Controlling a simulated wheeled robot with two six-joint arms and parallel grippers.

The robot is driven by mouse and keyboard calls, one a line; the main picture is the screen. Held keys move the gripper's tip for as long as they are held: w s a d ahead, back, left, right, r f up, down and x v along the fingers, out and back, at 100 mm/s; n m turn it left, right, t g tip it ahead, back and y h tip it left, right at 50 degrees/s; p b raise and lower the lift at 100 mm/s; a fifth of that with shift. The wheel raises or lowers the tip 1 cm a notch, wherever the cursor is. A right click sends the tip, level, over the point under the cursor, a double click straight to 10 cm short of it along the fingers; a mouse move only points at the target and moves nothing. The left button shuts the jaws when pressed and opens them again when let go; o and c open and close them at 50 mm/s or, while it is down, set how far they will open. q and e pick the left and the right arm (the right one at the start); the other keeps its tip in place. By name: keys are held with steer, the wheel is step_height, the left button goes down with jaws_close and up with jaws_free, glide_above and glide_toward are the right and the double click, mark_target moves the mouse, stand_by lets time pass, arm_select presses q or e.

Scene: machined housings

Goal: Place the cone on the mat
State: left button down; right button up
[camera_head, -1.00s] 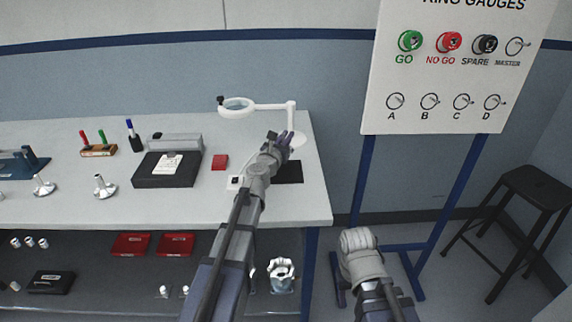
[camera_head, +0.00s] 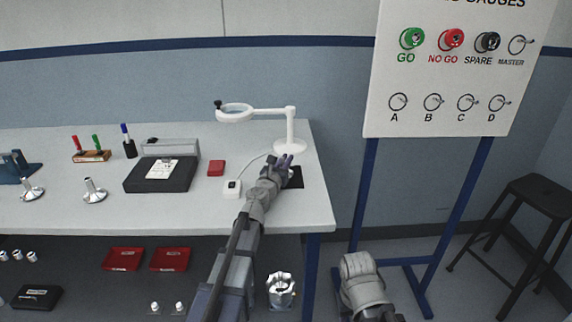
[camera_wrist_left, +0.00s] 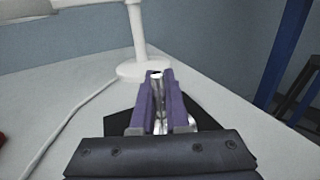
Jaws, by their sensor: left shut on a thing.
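My left gripper (camera_head: 284,162) is shut on a slim metal cone (camera_wrist_left: 158,112), which shows between the purple fingers in the left wrist view. The fingers hide much of the cone, and the head view does not show it clearly. The black mat (camera_head: 297,178) lies on the bench near its right end, partly hidden by my gripper. In the left wrist view the mat (camera_wrist_left: 118,123) spreads beneath and around the fingers. I cannot tell whether the cone touches it. My right forearm shows at the lower right, without its fingers.
A white magnifier lamp (camera_head: 290,146) stands just behind the mat. Flanged metal parts (camera_head: 93,191) stand farther left. The bench's right edge is close.

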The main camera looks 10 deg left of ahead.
arm_select(q)
steer(key=shift+f, duration=0.1)
steer(key=c, duration=0.9)
jaws_free()
steer(key=shift+s+r, duration=0.1)
steer(key=shift+r, duration=0.1)
steer(key=s, duration=0.4)
steer(key=s+a, duration=0.1)
steer(key=s, duration=0.6)
steer(key=shift+s+a, duration=0.2)
steer(key=shift+s, duration=0.15)
